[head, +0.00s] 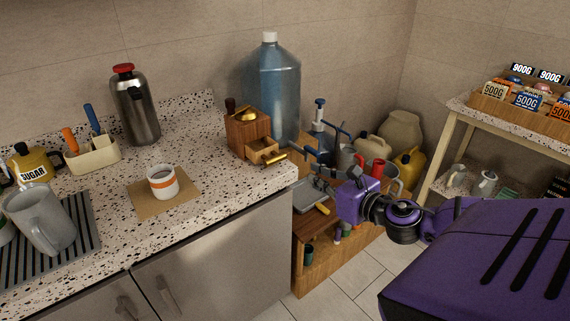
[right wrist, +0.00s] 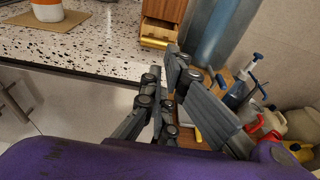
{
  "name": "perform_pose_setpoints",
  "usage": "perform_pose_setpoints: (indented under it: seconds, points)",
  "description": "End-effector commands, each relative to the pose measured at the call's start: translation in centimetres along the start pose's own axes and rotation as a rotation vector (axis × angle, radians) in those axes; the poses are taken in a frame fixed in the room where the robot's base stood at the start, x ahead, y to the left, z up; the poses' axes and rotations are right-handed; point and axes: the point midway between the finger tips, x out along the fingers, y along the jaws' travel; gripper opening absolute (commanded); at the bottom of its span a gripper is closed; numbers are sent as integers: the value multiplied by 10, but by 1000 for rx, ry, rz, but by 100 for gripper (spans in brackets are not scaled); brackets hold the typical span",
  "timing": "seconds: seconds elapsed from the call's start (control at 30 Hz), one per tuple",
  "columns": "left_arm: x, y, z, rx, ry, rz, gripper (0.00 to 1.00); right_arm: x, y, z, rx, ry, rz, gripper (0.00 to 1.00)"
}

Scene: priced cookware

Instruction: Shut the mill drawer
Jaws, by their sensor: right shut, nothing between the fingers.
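The wooden mill (head: 247,134) stands near the right end of the speckled counter, with a brass top. Its drawer (head: 262,147) is pulled out toward the front right, with a brass knob (head: 276,158) on its front. In the right wrist view the open drawer (right wrist: 158,31) shows at the top, beyond my fingers. My right gripper (head: 312,153) is shut and empty, just right of the drawer front and off the counter's end. It also shows in the right wrist view (right wrist: 168,68), apart from the drawer. My left gripper is not in view.
A large blue water bottle (head: 272,85) stands behind the mill. A cup (head: 162,181) on a brown mat stands left on the counter (head: 225,198). A low wooden shelf (head: 305,262) with jugs and tools is below my right gripper. The counter before the mill is clear.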

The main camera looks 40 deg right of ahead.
Motion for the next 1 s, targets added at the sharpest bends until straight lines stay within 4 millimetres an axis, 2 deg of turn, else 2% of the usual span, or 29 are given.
perform_pose_setpoints:
  seconds: [0.17,0.7,1.0]
  points:
    - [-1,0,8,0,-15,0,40,18,0,0,-4,-2,0,0]
    - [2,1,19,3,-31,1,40,110,-1,0,2,-1,-2,0]
    - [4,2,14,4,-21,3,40,136,0,-1,3,1,-1,0]
